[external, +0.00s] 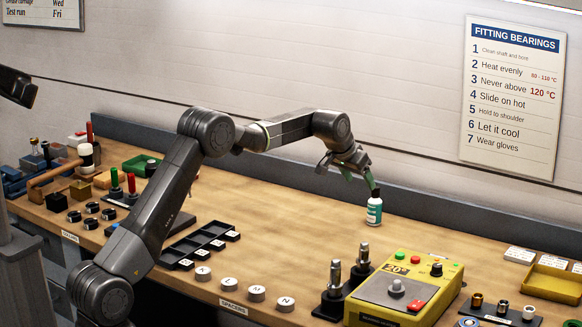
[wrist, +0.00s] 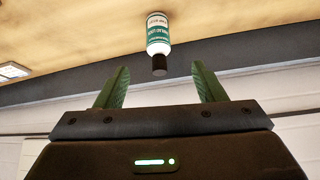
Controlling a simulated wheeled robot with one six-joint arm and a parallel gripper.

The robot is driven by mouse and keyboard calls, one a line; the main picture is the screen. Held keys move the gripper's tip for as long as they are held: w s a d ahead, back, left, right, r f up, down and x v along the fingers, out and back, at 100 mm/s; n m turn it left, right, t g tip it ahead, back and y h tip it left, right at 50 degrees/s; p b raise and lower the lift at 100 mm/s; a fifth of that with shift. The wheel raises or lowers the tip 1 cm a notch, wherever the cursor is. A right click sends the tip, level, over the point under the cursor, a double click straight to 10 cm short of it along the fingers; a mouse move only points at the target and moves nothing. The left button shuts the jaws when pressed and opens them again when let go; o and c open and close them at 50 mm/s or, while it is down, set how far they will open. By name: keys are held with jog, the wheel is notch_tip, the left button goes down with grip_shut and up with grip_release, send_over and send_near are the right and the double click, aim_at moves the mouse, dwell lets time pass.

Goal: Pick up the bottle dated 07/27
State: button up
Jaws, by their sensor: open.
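A small bottle (external: 374,208) with a teal and white label and a dark cap stands upright near the back edge of the bench. The bottle (wrist: 158,36) also shows in the wrist view, upside down in the picture, beyond and between the two green fingertips. The label print is too small to read a date. My gripper (external: 352,176) is just above and to the left of the bottle in the external view. In the wrist view my gripper (wrist: 161,85) has its fingers wide apart with nothing between them.
A yellow heater unit (external: 408,290) and dark posts (external: 335,280) stand in front, to the right. A black compartment tray (external: 205,243) and several labelled round pieces (external: 257,293) lie to the left. The back ledge (external: 440,208) runs behind the bottle. Bench around the bottle is clear.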

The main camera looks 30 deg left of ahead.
aim_at(371, 203)
jog(key=p+x, duration=0.1)
jog(key=x, duration=0.6)
jog(key=shift+w+d+f, duration=0.1)
jog(key=shift+w+f, duration=0.05)
jog(key=shift+f, duration=0.1)
jog(key=shift+p+x, duration=1.4)
jog(key=shift+x, duration=1.2)
jog(key=shift+d, duration=0.15)
jog(key=shift+c, duration=0.2)
jog(key=c, duration=1)
